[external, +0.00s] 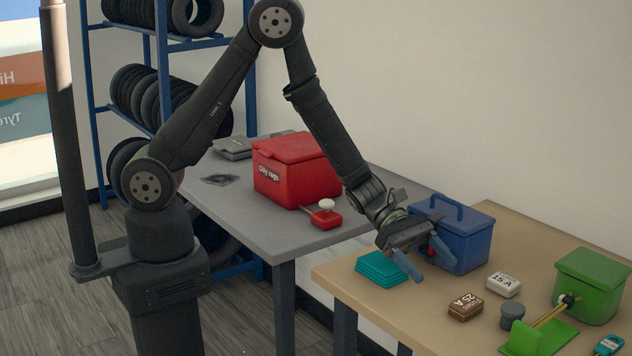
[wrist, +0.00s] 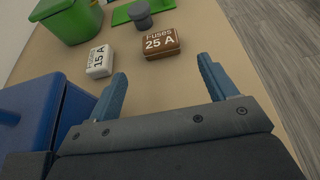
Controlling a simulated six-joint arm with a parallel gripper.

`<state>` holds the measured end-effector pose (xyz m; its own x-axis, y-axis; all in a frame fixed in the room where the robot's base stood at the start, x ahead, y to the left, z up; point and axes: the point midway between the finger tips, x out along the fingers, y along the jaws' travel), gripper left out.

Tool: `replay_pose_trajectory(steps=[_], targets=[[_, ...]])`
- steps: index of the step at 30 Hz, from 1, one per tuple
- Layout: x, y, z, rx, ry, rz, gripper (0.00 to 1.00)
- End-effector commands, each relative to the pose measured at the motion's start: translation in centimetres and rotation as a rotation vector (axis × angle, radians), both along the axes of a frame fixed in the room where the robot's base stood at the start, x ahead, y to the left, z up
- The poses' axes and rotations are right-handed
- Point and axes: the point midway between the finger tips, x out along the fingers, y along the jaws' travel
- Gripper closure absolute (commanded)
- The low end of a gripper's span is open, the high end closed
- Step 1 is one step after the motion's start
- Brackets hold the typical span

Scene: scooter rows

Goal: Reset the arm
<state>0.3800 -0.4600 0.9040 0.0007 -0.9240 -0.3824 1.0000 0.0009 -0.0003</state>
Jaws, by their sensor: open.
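My arm reaches from its base at the left over to the tan table. My gripper (external: 426,262) is open above the table, just in front of the blue box and beside the teal stack. In the wrist view my gripper's two blue fingers (wrist: 163,90) stand wide apart. Nothing shows between them but bare table. A brown box marked 25 A (wrist: 162,43) lies beyond the fingertips, with a white box marked 15 A (wrist: 100,61) to its left.
The blue box (external: 462,238) stands close to my gripper. The teal stack (external: 383,268), a grey knob-shaped piece (external: 513,317) and a green box (external: 592,285) are also on the tan table (external: 352,293). A red box (external: 297,172) stands on the grey table (external: 262,226).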

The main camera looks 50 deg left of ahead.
Motion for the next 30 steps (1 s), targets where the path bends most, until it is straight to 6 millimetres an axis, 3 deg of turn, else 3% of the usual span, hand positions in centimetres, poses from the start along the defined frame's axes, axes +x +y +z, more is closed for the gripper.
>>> replay_pose_trajectory(steps=[14, 22, 30], targets=[[-0.1, -8.8, -3.9, 0.001, 0.001, -0.003, 0.22], [0.0, -8.8, -0.9, -0.001, -0.001, 0.001, 0.22], [0.0, -8.8, -0.1, 0.0, 0.0, 0.0, 0.22]])
